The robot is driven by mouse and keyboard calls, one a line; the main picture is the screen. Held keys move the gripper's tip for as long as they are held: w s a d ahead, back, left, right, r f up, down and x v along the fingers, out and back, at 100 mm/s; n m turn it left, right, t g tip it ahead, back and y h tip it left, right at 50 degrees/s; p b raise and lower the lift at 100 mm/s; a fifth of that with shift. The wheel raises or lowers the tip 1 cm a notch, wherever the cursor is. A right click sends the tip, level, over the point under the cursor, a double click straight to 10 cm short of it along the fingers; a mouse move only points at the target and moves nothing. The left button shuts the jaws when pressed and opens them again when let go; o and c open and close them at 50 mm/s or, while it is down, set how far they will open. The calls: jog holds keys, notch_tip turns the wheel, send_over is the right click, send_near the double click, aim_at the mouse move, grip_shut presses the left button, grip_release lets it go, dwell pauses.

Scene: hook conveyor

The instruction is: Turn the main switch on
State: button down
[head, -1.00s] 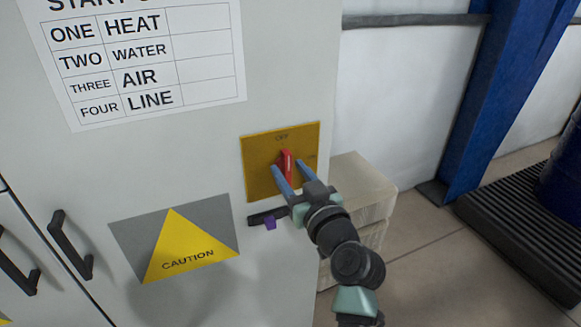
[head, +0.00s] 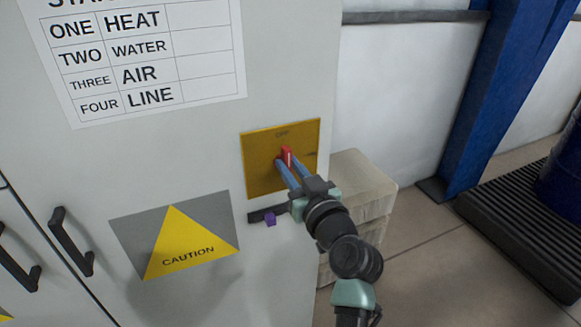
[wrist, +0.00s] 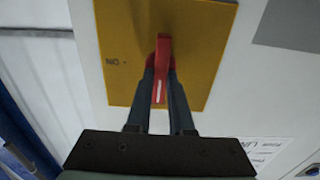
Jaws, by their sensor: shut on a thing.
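The main switch is a red handle (head: 287,153) on a yellow plate (head: 257,180) fixed to the light grey cabinet. The plate reads OFF at its top, above the handle's upper end. My gripper (head: 284,164) is shut on the red handle, with one blue-grey finger on each side of it. In the wrist view the red handle (wrist: 163,60) stands between the two fingers of my gripper (wrist: 161,80), with a white line along it. The fingers hide part of the handle.
A small black bar with a purple piece (head: 270,218) sits below the plate. A caution sign (head: 180,245) and black door handles (head: 70,240) are to the left. Pale stacked blocks (head: 365,190) stand right of the cabinet. Open floor lies at the lower right.

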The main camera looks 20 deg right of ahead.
jog(key=shift+m, duration=0.3)
jog(key=m, duration=0.3)
jog(key=shift+d+f+b, duration=0.1)
jog(key=shift+d+b, duration=0.05)
jog(key=shift+b, duration=0.2)
jog(key=shift+d+f+m+p, duration=0.1)
jog(key=shift+m+p, duration=0.4)
jog(key=shift+m, duration=1.85)
jog(key=shift+d+f+m+p, duration=0.15)
jog(key=shift+m+p, duration=0.35)
jog(key=shift+m, duration=1.9)
jog(key=shift+d+f+m+p, duration=0.1)
jog(key=shift+m+p, duration=0.4)
jog(key=shift+m, duration=1.85)
jog(key=c, duration=0.8)
grip_release()
